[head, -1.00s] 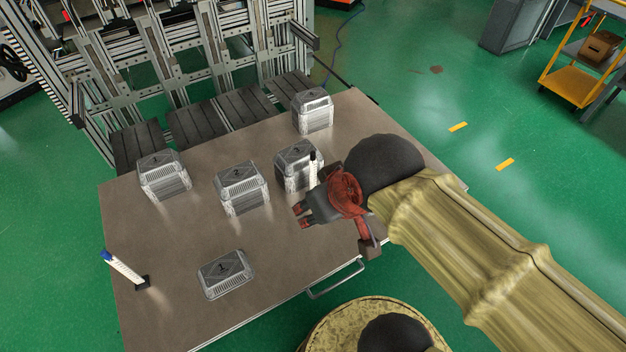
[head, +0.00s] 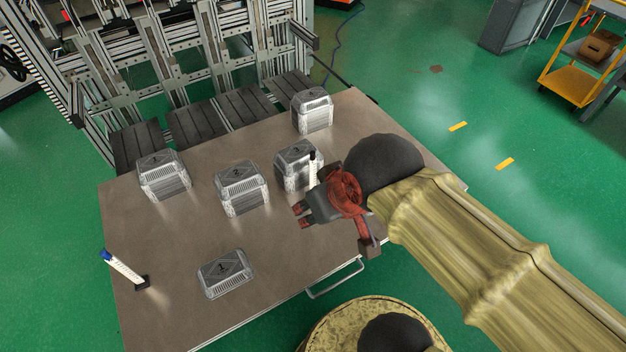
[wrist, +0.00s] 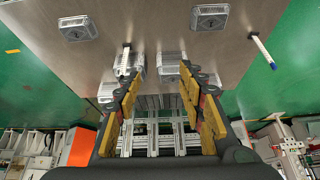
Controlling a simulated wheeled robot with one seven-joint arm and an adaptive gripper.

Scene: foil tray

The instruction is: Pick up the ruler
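Two slim white sticks stand on the table in dark bases. One, with a blue tip (head: 124,268), leans at the left edge. It also shows at the right of the wrist view (wrist: 263,51). The other, with a black tip (head: 312,170), stands just behind my gripper, its lower part hidden in the head view. It shows between the boxes at the left in the wrist view (wrist: 124,62). I cannot tell which one is the ruler. My gripper (head: 301,217) is open and empty above the table; its fingers are apart in the wrist view (wrist: 158,84).
Several grey lidded boxes stand on the brown table (head: 185,235), including one at the left (head: 164,176), one in the middle (head: 241,190) and one beside the black-tipped stick (head: 292,168). A low one (head: 225,274) sits near the front edge.

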